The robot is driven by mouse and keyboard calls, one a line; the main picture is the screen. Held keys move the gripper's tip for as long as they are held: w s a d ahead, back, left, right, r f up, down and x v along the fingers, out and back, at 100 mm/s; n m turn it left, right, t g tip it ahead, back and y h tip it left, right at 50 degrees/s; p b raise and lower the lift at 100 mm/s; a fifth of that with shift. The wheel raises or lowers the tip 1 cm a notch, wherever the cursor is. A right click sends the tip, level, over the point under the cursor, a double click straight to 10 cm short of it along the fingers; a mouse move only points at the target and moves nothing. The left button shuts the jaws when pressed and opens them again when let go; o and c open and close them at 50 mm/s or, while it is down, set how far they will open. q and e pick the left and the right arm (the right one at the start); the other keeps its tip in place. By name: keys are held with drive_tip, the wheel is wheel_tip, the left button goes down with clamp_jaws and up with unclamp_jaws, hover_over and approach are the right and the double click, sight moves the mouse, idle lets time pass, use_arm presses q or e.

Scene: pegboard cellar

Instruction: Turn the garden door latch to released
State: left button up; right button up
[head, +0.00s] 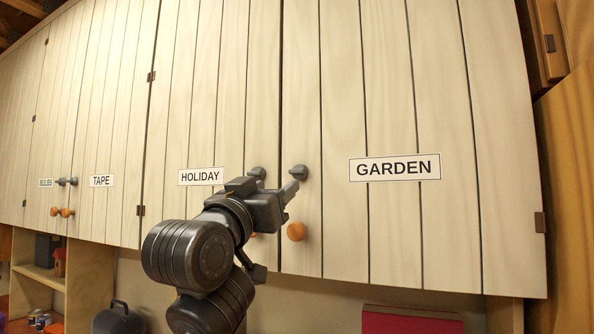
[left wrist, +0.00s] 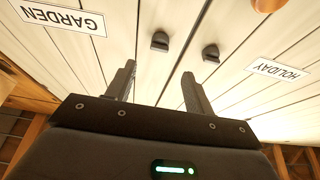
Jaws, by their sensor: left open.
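The garden door (head: 400,225) is a pale plank door with a GARDEN label (head: 395,167), which also shows upside down in the left wrist view (left wrist: 62,18). Its small dark grey latch (head: 300,171) sits near the door's left edge; it also shows in the left wrist view (left wrist: 160,42). My left gripper (head: 288,192) is open in front of the door, just below the latch in the head view. In the left wrist view the latch lies beyond and between the fingertips (left wrist: 159,72), apart from them. My right gripper is out of view.
The holiday door (head: 195,120) adjoins on the left, with its own grey latch (head: 257,172) close beside the garden latch. An orange knob (head: 297,231) is below the garden latch. A red object (head: 410,319) stands under the cabinet. The door face right of the latch is clear.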

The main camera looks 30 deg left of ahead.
sight(295, 173)
use_arm(q)
drive_tip(key=p+x, duration=0.5)
drive_tip(key=x, duration=0.3)
drive_tip(key=shift+w+d+r, duration=0.1)
drive_tip(key=shift+w, duration=0.45)
drive_tip(key=shift+c, duration=0.3)
